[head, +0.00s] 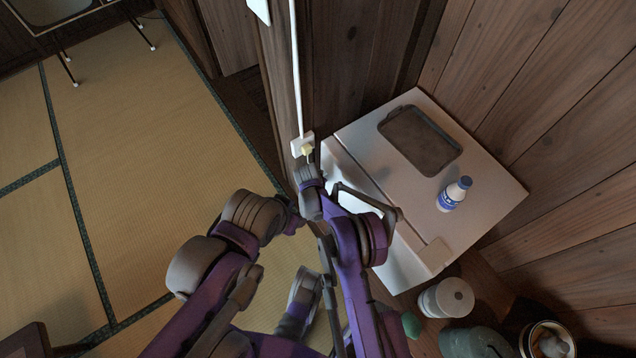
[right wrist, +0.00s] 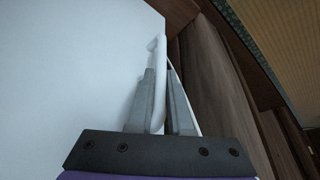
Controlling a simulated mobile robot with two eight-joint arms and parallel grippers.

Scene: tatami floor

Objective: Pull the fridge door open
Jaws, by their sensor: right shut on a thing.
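The fridge (head: 487,207) is a low white box standing against the wooden wall on the right of the head view. Its white door (right wrist: 75,70) fills the left of the right wrist view. My right gripper (right wrist: 160,75) is shut on the white door handle (right wrist: 158,95), a slim upright bar between its two grey fingers. In the head view my arms cover much of the fridge front, so I cannot tell how far the door stands from the body. My left gripper (head: 293,216) is left of the fridge, apart from it; its fingers are unclear.
A dark tray (head: 420,140) and a blue-and-white bottle (head: 454,194) stand on the fridge top. A white roll (head: 447,298), a dark green container (head: 472,343) and an open can (head: 548,342) are at the lower right. A plugged wall outlet (head: 303,146) is behind. Tatami floor (head: 130,150) is clear on the left.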

